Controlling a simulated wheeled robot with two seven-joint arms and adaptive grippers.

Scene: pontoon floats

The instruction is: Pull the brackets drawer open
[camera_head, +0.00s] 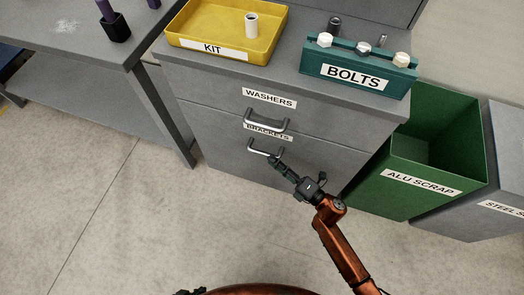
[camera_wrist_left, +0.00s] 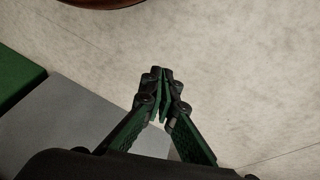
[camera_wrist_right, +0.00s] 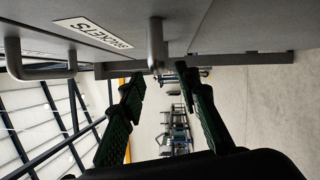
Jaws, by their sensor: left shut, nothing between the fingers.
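The brackets drawer (camera_head: 222,138) is the grey lower drawer front, and it looks flush with the cabinet. Its label (camera_wrist_right: 92,32) reads upside down in the right wrist view. Its bar handle (camera_head: 252,147) also shows in the right wrist view (camera_wrist_right: 157,45). My right gripper (camera_head: 275,160) is at the right end of this handle. In the right wrist view its fingers (camera_wrist_right: 158,80) are apart, with the handle ahead between the tips; contact cannot be told. My left gripper (camera_wrist_left: 161,74) is shut and empty, above the floor; it is not clearly visible in the head view.
The washers drawer handle (camera_head: 270,122) is just above. A yellow kit tray (camera_head: 215,46) and teal bolts holder (camera_head: 352,76) stand on the cabinet. A green scrap bin (camera_head: 425,183) is close on the right. The floor (camera_head: 150,215) in front is clear.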

